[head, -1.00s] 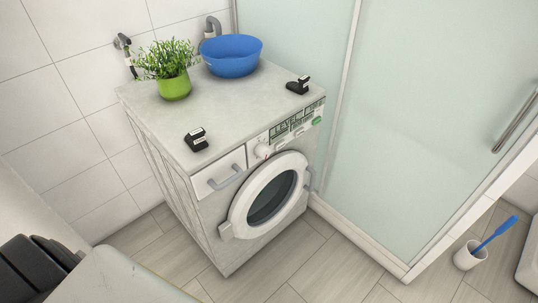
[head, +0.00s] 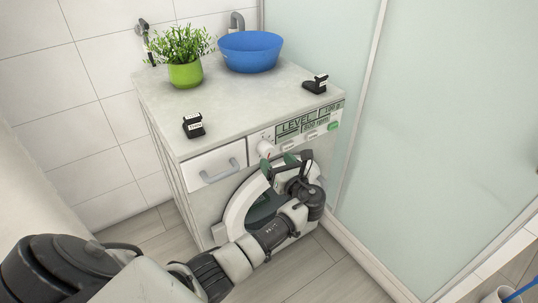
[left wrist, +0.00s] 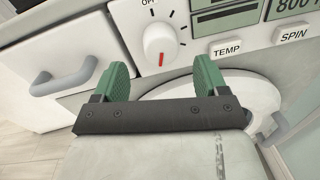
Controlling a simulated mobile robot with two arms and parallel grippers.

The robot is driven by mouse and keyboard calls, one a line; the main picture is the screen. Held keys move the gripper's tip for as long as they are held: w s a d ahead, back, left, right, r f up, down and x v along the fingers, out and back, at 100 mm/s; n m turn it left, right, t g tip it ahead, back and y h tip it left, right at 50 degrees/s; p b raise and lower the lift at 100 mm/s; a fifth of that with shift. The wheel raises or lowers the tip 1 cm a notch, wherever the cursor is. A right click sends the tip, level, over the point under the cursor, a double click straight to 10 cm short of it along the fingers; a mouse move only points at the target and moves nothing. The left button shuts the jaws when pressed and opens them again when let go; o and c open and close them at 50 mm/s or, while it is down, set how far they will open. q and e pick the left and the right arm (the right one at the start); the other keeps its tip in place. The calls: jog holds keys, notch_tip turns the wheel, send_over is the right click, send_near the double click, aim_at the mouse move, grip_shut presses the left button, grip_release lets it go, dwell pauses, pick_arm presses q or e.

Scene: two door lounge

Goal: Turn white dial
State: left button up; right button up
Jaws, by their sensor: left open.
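The white dial (head: 265,149) is on the upper front panel of the washing machine, between the drawer and the displays. In the left wrist view the dial (left wrist: 160,43) is round with a raised grip and a red mark pointing down, tick marks around it and "OFF" at its upper left. My left gripper (head: 281,164) is open and empty, with green fingertips just below and in front of the dial. In the left wrist view its fingertips (left wrist: 164,70) lie apart, to the lower left and lower right of the dial, not visibly touching it. My right gripper is not in view.
The drawer with a grey handle (head: 220,173) is left of the dial; TEMP and SPIN buttons (left wrist: 227,48) are to its right. The round door (head: 237,215) is below, partly hidden by my arm. A plant (head: 185,58) and blue bowl (head: 250,52) stand on top. A glass shower wall (head: 430,150) is at right.

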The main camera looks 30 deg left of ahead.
aim_at(269, 153)
pick_arm(q)
jog(key=x, duration=0.5)
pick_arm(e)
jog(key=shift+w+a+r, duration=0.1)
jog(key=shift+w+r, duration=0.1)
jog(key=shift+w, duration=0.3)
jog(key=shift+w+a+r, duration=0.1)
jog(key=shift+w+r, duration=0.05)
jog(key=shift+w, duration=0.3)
pick_arm(q)
jog(key=c, duration=0.9)
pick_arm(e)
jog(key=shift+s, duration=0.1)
